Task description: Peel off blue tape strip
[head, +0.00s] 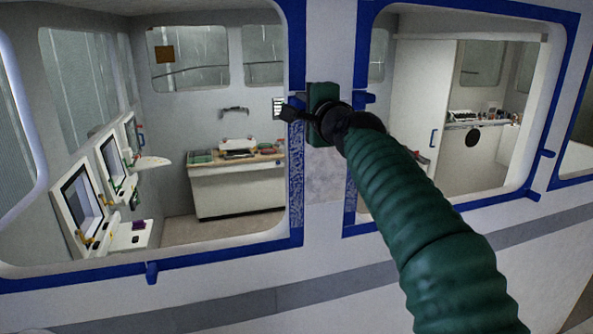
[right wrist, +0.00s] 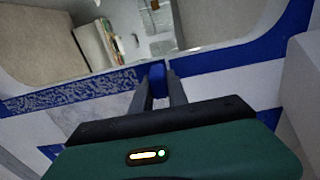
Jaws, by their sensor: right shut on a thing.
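Blue tape (head: 225,252) runs around the window frames on the white cabin wall. My right gripper (head: 287,112) is at the right edge of the left window. In the right wrist view its two fingers (right wrist: 158,92) are shut on a small blue tape tab (right wrist: 157,72) at the window's edge. The tape strip (right wrist: 70,93) left of the tab looks speckled in that view, while the strip (right wrist: 225,62) to its right is solid blue. A speckled strip (head: 296,180) also shows below the gripper in the head view. My left gripper is not in view.
A second taped window (head: 545,110) is at the right, with blue tabs (head: 548,153) sticking out. Another tab (head: 152,272) hangs under the left window. Through the windows show consoles (head: 82,195) and a white cabinet (head: 238,188). The wall below is clear.

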